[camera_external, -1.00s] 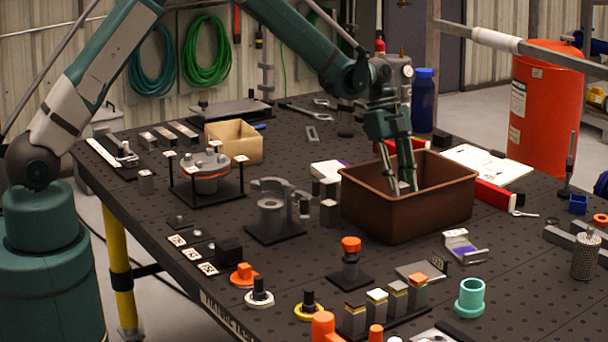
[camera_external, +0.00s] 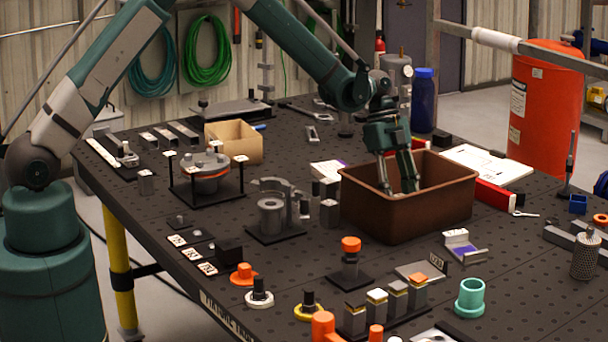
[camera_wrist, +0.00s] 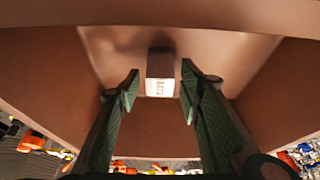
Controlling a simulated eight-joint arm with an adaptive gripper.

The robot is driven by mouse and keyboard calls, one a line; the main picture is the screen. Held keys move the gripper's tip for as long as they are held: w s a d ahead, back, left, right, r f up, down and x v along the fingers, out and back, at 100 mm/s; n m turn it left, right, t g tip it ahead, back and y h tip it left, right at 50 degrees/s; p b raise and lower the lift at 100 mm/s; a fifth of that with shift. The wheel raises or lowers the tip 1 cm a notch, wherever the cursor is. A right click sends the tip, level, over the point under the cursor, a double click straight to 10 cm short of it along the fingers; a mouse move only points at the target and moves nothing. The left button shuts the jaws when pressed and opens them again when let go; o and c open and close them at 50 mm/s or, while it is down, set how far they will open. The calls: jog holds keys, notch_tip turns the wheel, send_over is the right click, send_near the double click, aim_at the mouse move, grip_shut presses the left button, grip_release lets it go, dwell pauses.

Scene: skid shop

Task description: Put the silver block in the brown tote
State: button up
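The brown tote (camera_external: 408,213) stands on the dark table, right of centre in the external view. Its inner wall also shows in the wrist view (camera_wrist: 255,120). My gripper (camera_external: 403,190) reaches down inside it. In the wrist view my gripper (camera_wrist: 160,88) is open, with a gap on each side of a small silver-grey block (camera_wrist: 160,72) with a dark-lettered pale face. The block is inside the tote, just beyond the fingertips, and neither finger visibly touches it. The tote wall hides the block in the external view.
Small grey blocks (camera_external: 329,212) stand just left of the tote. A ring-shaped metal fixture (camera_external: 270,215) is further left. An open cardboard box (camera_external: 234,143) stands behind. A red-edged white binder (camera_external: 488,165) is right of the tote. Several capped blocks (camera_external: 377,303) stand in front.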

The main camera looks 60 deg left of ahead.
jog(key=shift+r, duration=0.15)
jog(key=v, duration=1.2)
dwell(0.5)
dwell(0.3)
jog(key=s+a+r+n+t+y, duration=0.1)
jog(key=s+a+r+n+t, duration=0.3)
jog(key=s+r, duration=0.75)
jog(key=s+a+r+n+y, duration=0.1)
jog(key=s+a+r+n, duration=0.1)
jog(key=s+r+n, duration=0.9)
jog(key=s+a+f+n+t, duration=0.1)
jog(key=s, duration=0.8)
jog(key=s+a+f+n+t+y, duration=0.1)
jog(key=s+a+f, duration=0.1)
jog(key=s, duration=0.7)
jog(key=s+a+f+n+t+y, duration=0.1)
jog(key=s+a, duration=0.1)
jog(key=s, duration=0.7)
jog(key=shift+s+a+f, duration=0.25)
jog(key=shift+s+f, duration=0.1)
